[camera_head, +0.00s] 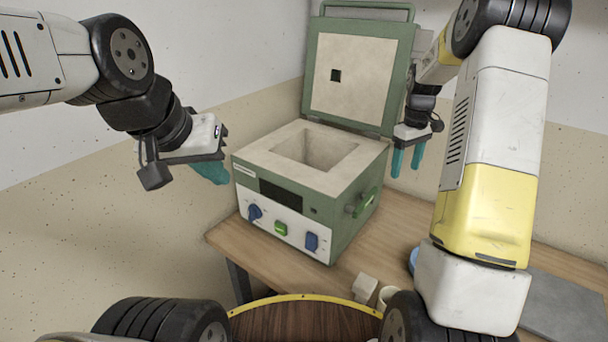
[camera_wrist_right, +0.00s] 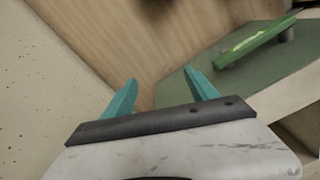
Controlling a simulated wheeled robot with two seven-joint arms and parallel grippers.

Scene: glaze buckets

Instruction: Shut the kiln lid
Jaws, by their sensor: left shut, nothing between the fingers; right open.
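The green kiln (camera_head: 290,185) stands on the wooden table, its square chamber uncovered. Its lid (camera_head: 358,72) stands upright at the back, pale inner face to the front, with a green bar handle (camera_head: 368,10) along its top edge. My right gripper (camera_head: 406,162) is open and empty, just right of the lid's lower right edge. In the right wrist view the right gripper (camera_wrist_right: 162,92) has the kiln's green side (camera_wrist_right: 225,75) with its side handle (camera_wrist_right: 257,42) beyond it.
The wooden table (camera_head: 395,235) carries a small pale block (camera_head: 365,288) and a whitish cup (camera_head: 388,297) in front of the kiln. A grey slab (camera_head: 565,305) lies at the right. A round brown surface with a yellow rim (camera_head: 300,318) is at the bottom. The wall is close behind.

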